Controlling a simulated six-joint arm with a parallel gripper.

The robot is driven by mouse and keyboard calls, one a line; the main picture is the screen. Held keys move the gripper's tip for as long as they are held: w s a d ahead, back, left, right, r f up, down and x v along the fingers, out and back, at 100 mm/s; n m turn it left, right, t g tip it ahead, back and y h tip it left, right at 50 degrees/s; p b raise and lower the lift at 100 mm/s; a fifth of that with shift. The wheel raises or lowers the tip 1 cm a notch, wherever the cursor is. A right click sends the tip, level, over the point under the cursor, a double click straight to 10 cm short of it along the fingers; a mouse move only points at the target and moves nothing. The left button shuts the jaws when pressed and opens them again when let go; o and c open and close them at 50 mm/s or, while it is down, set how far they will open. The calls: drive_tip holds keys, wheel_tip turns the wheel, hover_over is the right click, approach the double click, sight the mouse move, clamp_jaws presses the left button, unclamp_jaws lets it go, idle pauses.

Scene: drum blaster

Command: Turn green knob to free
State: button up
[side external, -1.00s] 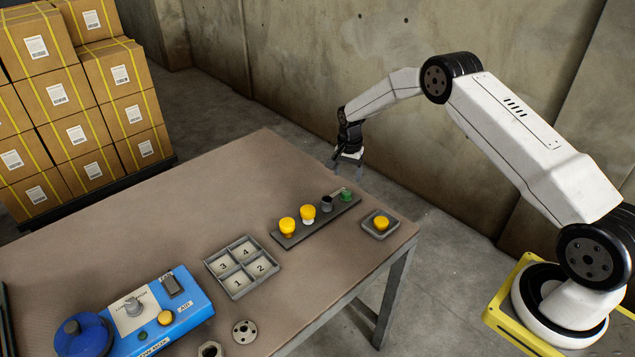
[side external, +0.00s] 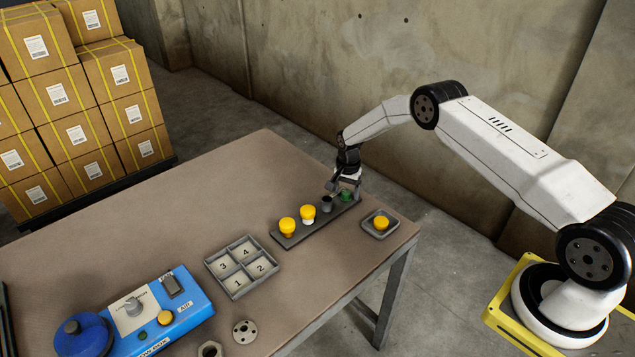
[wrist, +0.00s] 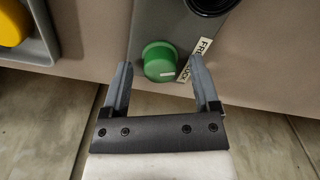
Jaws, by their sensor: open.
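The green knob (side external: 346,196) sits at the far right end of a grey strip (side external: 290,241) near the table's edge. In the side view my gripper (side external: 343,188) is low over the knob. I cannot tell whether either finger touches it.
A dark cylinder (side external: 327,204) stands next to the knob on the strip, followed by two yellow knobs (side external: 308,213). A grey tray with a yellow button (side external: 381,223) lies nearby. A numbered tray (side external: 207,265) and blue control box (side external: 196,313) are farther left.

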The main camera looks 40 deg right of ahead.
clamp_jaws()
drive_tip(key=shift+n, duration=2.3)
unclamp_jaws()
drive_tip(key=shift+r, duration=0.15)
